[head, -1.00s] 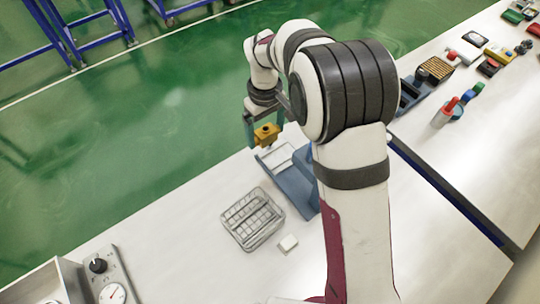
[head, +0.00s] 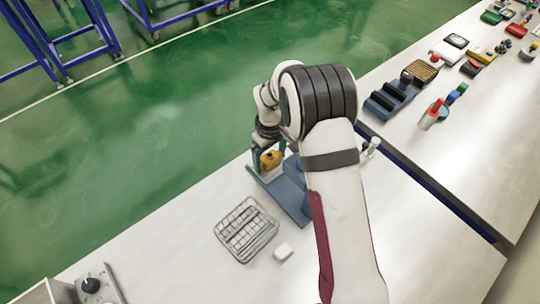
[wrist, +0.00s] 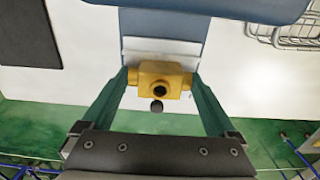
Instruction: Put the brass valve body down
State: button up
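The brass valve body (head: 270,159) is a yellow block with a round port, held in my gripper (head: 267,162). In the wrist view the valve body (wrist: 161,80) sits between the two green fingers of my gripper (wrist: 160,82), which touch its sides. It is over the white-marked end of a blue-grey fixture plate (wrist: 160,24); this fixture also shows in the head view (head: 289,197), partly hidden by my arm. I cannot tell whether the valve body touches the plate.
A wire basket (head: 246,230) stands on the white bench (head: 160,240) in front of the fixture, with a small white block (head: 283,252) beside it. A dark rack (head: 390,98) and several coloured parts stand farther right. The bench's far edge is close behind the fixture.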

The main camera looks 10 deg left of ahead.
aim_at(270, 155)
jog(key=shift+o, duration=0.2)
jog(key=shift+r, duration=0.1)
notch_tip(270, 155, up, 11)
jog(key=shift+r, duration=0.1)
jog(key=s+d+r+m, duration=0.1)
jog(key=s+r, duration=0.1)
jog(key=s+d+r+m, duration=0.1)
jog(key=s+d+r, duration=0.1)
jog(key=s+d+r+m, duration=0.1)
jog(key=s+r, duration=0.1)
jog(key=shift+d+r, duration=0.25)
jog(key=shift+d, duration=0.1)
jog(key=s+d+m, duration=0.2)
jog(key=s+m, duration=0.2)
jog(key=s, duration=0.4)
jog(key=s+d+r+m+y, duration=0.1)
jog(key=s+d+m, duration=0.1)
jog(key=s, duration=0.6)
jog(key=s+d+m, duration=0.2)
jog(key=s+m, duration=0.3)
jog(key=s, duration=0.3)
jog(key=shift+d+r+m+y, duration=0.2)
jog(key=shift+d+m+y, duration=0.1)
jog(key=shift+y, duration=0.1)
